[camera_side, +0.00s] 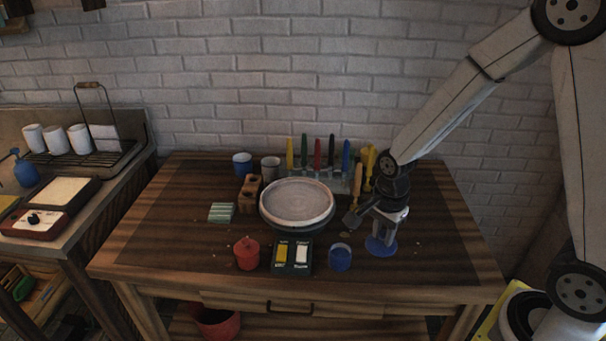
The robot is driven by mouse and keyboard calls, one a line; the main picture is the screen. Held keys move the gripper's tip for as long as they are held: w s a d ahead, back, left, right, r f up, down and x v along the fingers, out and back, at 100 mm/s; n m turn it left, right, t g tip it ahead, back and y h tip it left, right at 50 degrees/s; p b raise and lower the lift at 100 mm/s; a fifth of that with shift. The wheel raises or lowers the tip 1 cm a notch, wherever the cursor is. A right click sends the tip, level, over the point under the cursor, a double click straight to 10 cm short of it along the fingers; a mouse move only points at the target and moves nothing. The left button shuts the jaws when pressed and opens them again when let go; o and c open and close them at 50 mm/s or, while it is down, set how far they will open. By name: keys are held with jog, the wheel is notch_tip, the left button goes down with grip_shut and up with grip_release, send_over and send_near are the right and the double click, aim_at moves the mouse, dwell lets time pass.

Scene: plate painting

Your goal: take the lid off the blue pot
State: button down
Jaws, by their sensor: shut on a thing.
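The blue pot (340,259) stands near the front of the table, right of the dark switch box. Its top looks open, with a paler blue inside. My gripper (384,233) is to the right of the pot, pointing down. It is shut on the blue lid (380,247), a flat round disc just below the fingers. The lid is apart from the pot. I cannot tell whether it touches the table or hangs a little above it.
A white plate (297,201) sits behind on a round stand. Several coloured tools (331,150) stand at the back. The table's right front is clear.

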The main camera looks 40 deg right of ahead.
jog(key=shift+s+r, duration=0.25)
jog(key=shift+s, duration=0.35)
jog(key=shift+s+r, duration=0.25)
jog(key=shift+s, duration=0.35)
jog(key=w+d+f, duration=0.3)
jog(key=d+f, duration=0.1)
jog(key=d, duration=0.4)
jog(key=shift+d+f, duration=0.3)
jog(key=shift+d, duration=0.1)
jog(key=shift+w, duration=0.15)
jog(key=w+d+f, duration=0.1)
jog(key=w+f, duration=0.1)
jog(key=w, duration=0.2)
jog(key=w+d+f, duration=0.1)
jog(key=w+f, duration=0.5)
jog(key=w, duration=0.1)
jog(key=shift+w+d, duration=0.3)
jog(key=shift+d, duration=0.1)
jog(key=shift+w+d+f, duration=0.2)
jog(key=shift+w+f, duration=0.45)
jog(key=shift+f, duration=0.05)
